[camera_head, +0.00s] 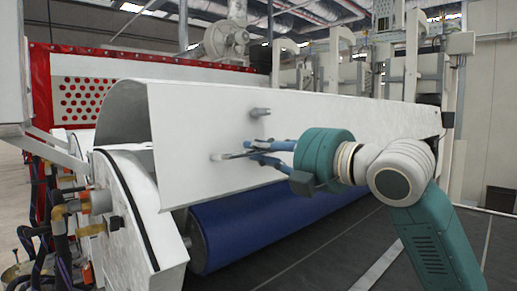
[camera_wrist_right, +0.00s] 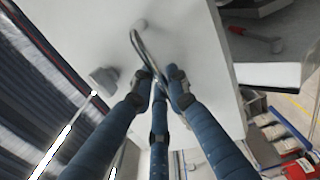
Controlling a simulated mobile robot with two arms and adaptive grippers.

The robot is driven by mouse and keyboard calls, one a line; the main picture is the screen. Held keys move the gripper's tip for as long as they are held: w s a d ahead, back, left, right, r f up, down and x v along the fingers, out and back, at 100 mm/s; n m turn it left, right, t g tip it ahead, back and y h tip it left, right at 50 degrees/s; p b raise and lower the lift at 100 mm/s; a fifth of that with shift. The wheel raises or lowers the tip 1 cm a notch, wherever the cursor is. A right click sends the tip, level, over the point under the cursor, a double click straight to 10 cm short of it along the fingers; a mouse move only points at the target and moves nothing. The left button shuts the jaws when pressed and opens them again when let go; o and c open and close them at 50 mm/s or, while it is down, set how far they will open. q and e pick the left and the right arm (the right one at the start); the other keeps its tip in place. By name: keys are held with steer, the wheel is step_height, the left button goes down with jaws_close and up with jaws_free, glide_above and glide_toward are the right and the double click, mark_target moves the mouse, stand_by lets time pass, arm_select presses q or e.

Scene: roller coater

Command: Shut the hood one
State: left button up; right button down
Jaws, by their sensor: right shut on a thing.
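The hood (camera_head: 200,125) is a long white curved cover above the blue roller (camera_head: 250,225) in the head view. It stands raised, with a gap between its lower edge and the roller. A metal handle (camera_head: 222,156) sticks out of its front face; in the wrist view it shows as a bent bar (camera_wrist_right: 140,50). My right gripper (camera_head: 255,152) is at the handle, its blue fingers shut on it. The wrist view shows the fingers (camera_wrist_right: 160,80) around the lower end of the bar, close to the white hood panel (camera_wrist_right: 190,40). My left gripper does not show.
A grey knob (camera_head: 260,112) sticks out of the hood above the handle. Pipes and hoses (camera_head: 70,215) crowd the machine's left end. A red-framed panel with round holes (camera_head: 90,98) stands behind. A dark belt surface (camera_head: 330,255) lies below my right arm.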

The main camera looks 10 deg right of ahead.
step_height(320, 180, down, 16)
steer(key=b, duration=0.7)
steer(key=shift+w+a+r+b, duration=0.2)
steer(key=shift+w+a+b, duration=0.15)
steer(key=shift+w, duration=0.1)
steer(key=c, duration=1.8)
jaws_free()
steer(key=shift+d, duration=0.1)
steer(key=shift+o, duration=0.2)
steer(key=shift+s, duration=0.1)
